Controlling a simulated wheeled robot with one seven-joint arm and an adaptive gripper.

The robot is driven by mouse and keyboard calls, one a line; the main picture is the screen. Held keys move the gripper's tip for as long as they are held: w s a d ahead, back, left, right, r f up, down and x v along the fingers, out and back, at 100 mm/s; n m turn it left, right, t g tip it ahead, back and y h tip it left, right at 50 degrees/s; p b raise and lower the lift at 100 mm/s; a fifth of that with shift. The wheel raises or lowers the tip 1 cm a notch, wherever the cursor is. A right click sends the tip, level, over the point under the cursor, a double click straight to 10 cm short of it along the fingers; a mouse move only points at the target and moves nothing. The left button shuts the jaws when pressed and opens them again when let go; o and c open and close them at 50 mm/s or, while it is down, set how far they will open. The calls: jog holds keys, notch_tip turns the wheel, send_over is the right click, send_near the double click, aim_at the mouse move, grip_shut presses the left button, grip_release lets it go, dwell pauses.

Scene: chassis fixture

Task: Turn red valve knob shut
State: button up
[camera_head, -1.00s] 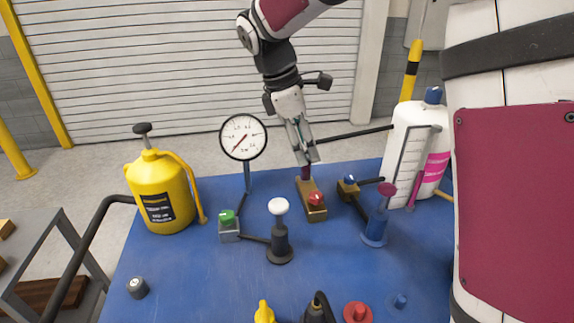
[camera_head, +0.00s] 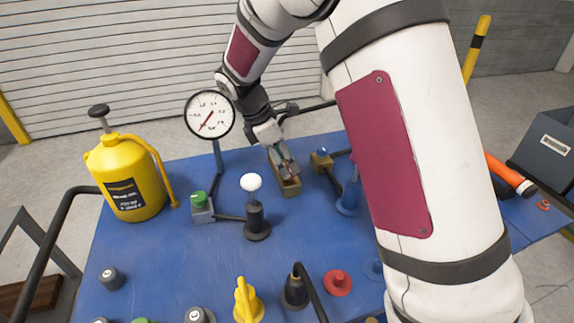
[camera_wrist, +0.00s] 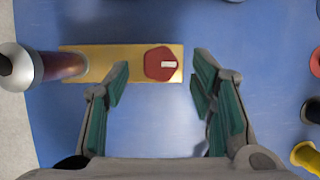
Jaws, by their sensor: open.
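The red valve knob (camera_wrist: 158,63) sits on one end of a brass block in the wrist view. It is faceted, and its white mark points right, along the block. In the head view my gripper hides most or all of it, leaving the brass block (camera_head: 291,189) partly visible. My gripper (camera_head: 284,172) is open and empty above the block. In the wrist view one green-padded finger is on each side of the knob, with visible gaps. I cannot tell how far the fingertips are above it.
A green-knob valve (camera_head: 201,203), a gauge (camera_head: 210,115) and a white-topped post (camera_head: 252,184) stand to the left. A yellow can (camera_head: 127,185) stands at the far left. Open blue table (camera_head: 165,265) lies in front.

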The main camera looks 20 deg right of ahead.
jog(key=shift+x, duration=1.25)
jog(key=c, duration=1.1)
jog(key=shift+c, duration=0.2)
